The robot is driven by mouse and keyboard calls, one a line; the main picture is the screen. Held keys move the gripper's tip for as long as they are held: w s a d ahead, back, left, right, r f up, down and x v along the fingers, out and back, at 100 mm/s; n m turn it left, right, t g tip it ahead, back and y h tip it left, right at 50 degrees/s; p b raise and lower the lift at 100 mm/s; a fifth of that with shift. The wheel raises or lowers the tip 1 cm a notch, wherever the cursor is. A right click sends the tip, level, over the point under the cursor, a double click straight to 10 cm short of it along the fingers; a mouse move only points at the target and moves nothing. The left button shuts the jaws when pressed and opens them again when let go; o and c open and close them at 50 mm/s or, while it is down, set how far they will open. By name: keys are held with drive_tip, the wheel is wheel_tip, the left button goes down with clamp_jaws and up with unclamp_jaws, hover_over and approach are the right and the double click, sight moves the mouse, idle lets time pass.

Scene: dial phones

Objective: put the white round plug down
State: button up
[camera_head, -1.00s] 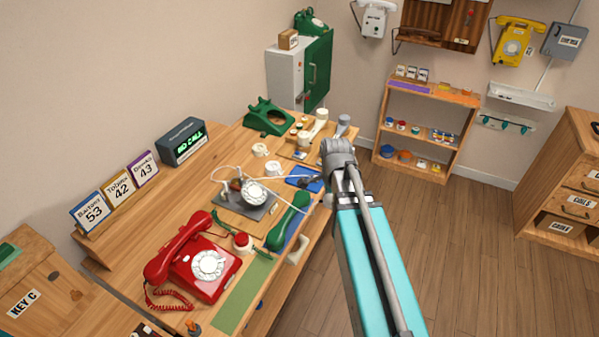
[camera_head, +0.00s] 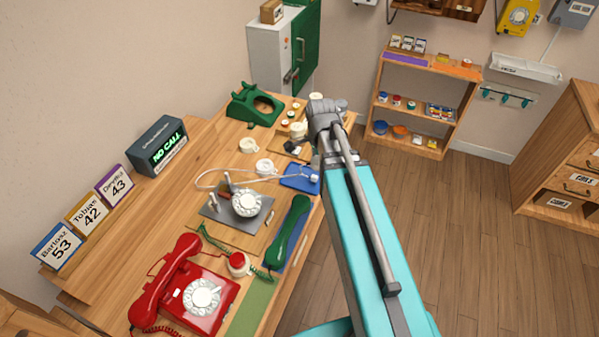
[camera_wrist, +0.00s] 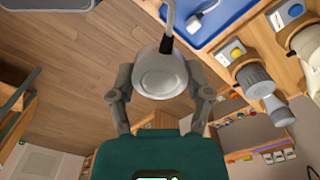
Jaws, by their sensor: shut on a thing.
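The white round plug (camera_wrist: 160,80) is in the wrist view, with a grey cord running up from its dark collar. My gripper (camera_wrist: 160,75) is shut on it, one grey finger on each side. The plug is off the surface, with the wooden floor behind it in this view. In the head view my gripper (camera_head: 322,154) is over the bench's right edge, just right of the blue tray (camera_head: 299,183). The plug is mostly hidden there. The tray also shows in the wrist view (camera_wrist: 232,14), above and right of the plug, with a small white connector (camera_wrist: 203,20) on it.
A grey device with a white dial (camera_head: 247,203) stands left of the tray, with a pale cord running towards my gripper. A green handset (camera_head: 290,232) and a red phone (camera_head: 190,295) lie nearer. Open floor is to the right.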

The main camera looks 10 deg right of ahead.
drive_tip(key=shift+w+a, duration=0.15)
drive_tip(key=shift+w, duration=0.2)
drive_tip(key=shift+s+a, duration=0.1)
drive_tip(key=s+a+f+m+b, duration=0.1)
drive_tip(key=s+a+m, duration=0.3)
drive_tip(key=m, duration=0.2)
drive_tip(key=shift+s+f, duration=0.2)
drive_tip(key=shift+s, duration=0.05)
drive_tip(key=shift+w+b, duration=0.1)
drive_tip(key=shift+b, duration=0.2)
idle(0.3)
drive_tip(key=w+f+b, duration=0.3)
drive_tip(key=w, duration=0.1)
drive_tip(key=w+f+b, duration=0.3)
drive_tip(key=w, duration=0.1)
drive_tip(key=w+f+b, duration=0.3)
drive_tip(key=w, duration=0.2)
idle(0.3)
